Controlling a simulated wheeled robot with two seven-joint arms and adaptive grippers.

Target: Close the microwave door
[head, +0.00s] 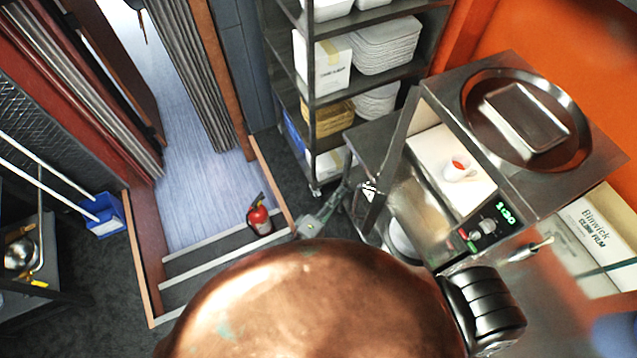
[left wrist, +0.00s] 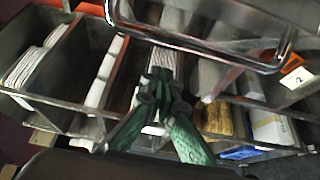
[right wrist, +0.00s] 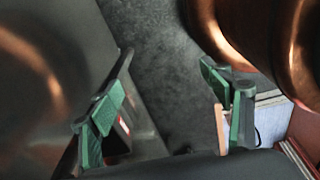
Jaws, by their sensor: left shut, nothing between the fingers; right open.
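The microwave (head: 575,165) is a steel box at the right of the head view. Its front is uncovered and a white cup (head: 452,175) with something red in it stands inside. The door (head: 398,130) stands open at the left side of the cavity, seen nearly edge-on. My left gripper (head: 335,200) is shut and empty, just left of the door's outer end. In the left wrist view its green fingers (left wrist: 165,85) point toward a chrome-rimmed frame (left wrist: 200,45); contact cannot be told. My right gripper (right wrist: 165,110) is open and empty, seen only in the right wrist view.
A metal tray (head: 525,115) lies on the microwave. A lit control panel (head: 483,230) is beside the cavity. A rack of boxes and containers (head: 385,45) stands behind the door. A red fire extinguisher (head: 260,218) stands by the steps, and a cling film box (head: 590,235) lies at right.

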